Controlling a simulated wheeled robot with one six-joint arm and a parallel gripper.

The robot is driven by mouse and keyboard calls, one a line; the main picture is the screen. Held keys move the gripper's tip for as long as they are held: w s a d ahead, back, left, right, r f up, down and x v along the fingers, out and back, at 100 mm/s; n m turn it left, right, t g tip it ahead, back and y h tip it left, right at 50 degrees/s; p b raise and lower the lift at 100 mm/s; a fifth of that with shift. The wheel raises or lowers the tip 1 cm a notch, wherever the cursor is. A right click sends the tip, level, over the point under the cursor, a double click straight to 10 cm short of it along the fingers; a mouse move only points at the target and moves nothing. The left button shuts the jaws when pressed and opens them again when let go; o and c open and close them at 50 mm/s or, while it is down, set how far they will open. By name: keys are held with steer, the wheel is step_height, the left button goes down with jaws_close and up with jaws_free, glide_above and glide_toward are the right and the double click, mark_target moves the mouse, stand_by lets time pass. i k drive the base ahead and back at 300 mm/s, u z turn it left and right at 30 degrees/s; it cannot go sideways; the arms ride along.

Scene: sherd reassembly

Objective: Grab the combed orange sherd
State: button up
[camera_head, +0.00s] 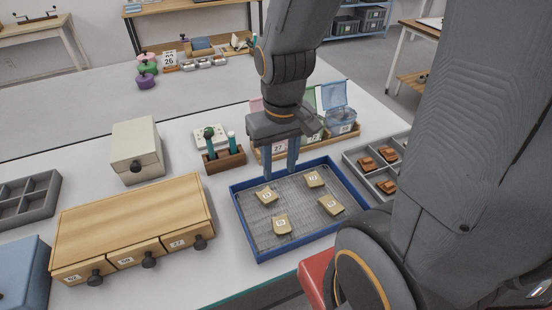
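Several orange-brown sherds lie in the grey compartment tray (352,160) at the right, among them one at the back (367,163), one at the upper right (388,154) and one nearer the front (386,187). They are too small to tell which is combed. My arm partly hides this tray. My gripper (280,172) points down above the back left part of the blue-rimmed tray (240,222). Its two fingers are apart with nothing visible between them.
The blue-rimmed tray holds several tan labelled sherds, one of them at the front (281,224). Behind stand a wooden rack (262,157) with bags and a tool holder (223,160). A wooden drawer unit (130,222) and a cream box (137,150) stand left.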

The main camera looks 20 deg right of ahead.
mark_target(367, 164)
steer(key=z, duration=1.95)
steer(key=k, duration=0.6)
steer(key=u, duration=0.55)
steer(key=i, duration=0.45)
steer(key=z, duration=0.1)
